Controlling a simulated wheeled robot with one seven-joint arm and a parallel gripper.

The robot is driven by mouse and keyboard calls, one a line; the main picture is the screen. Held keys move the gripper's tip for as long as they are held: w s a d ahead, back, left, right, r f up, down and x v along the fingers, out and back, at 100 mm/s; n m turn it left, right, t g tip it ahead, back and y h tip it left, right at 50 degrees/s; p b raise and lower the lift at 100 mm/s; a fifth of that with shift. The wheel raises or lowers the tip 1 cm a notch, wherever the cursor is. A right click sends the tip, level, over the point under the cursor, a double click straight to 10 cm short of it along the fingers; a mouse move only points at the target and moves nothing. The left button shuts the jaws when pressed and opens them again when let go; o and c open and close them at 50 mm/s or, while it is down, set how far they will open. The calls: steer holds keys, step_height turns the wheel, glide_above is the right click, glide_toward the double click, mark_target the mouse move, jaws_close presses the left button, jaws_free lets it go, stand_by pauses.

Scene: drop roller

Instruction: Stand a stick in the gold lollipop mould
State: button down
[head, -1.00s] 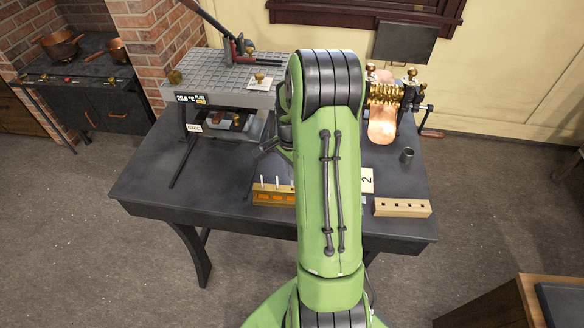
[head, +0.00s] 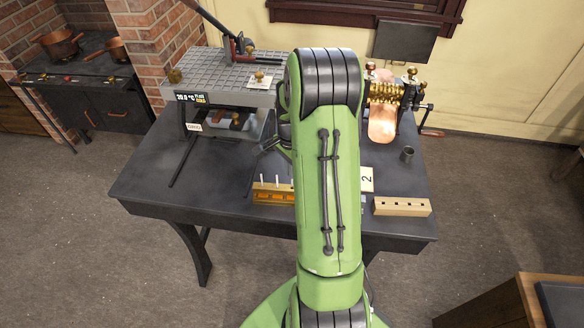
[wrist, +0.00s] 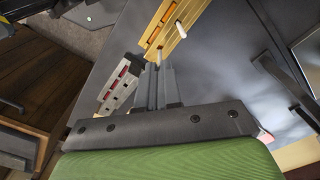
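The gold lollipop mould (head: 273,198) lies near the table's front edge in the head view, its right end hidden by my arm. White sticks (head: 276,180) stand upright at it. In the wrist view the gold mould (wrist: 172,22) is beyond my fingertips, with one white stick (wrist: 180,29) standing out of it. My gripper (wrist: 159,66) has its fingers close together on another pale stick (wrist: 158,55), at the mould's near end. I cannot tell whether this stick's lower end is inside the mould. My arm hides the gripper in the head view.
A grey and red mould (wrist: 120,86) lies beside my fingers in the wrist view. A wooden block with holes (head: 402,207) and a card marked 2 (head: 367,180) lie right of my arm. A brass roller machine (head: 388,93) and a grey slab (head: 225,80) stand behind.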

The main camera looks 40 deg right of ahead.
mark_target(292, 186)
steer(key=shift+f, duration=0.15)
stand_by(0.5)
steer(key=shift+f+b, duration=0.35)
steer(key=shift+b, duration=0.05)
steer(key=shift+f+b, duration=2.2)
steer(key=shift+f, duration=0.5)
steer(key=c, duration=0.9)
jaws_free()
steer(key=shift+r, duration=0.15)
steer(key=shift+r+p, duration=0.8)
steer(key=shift+r, duration=0.15)
steer(key=shift+r+p, duration=0.8)
steer(key=shift+r, duration=0.2)
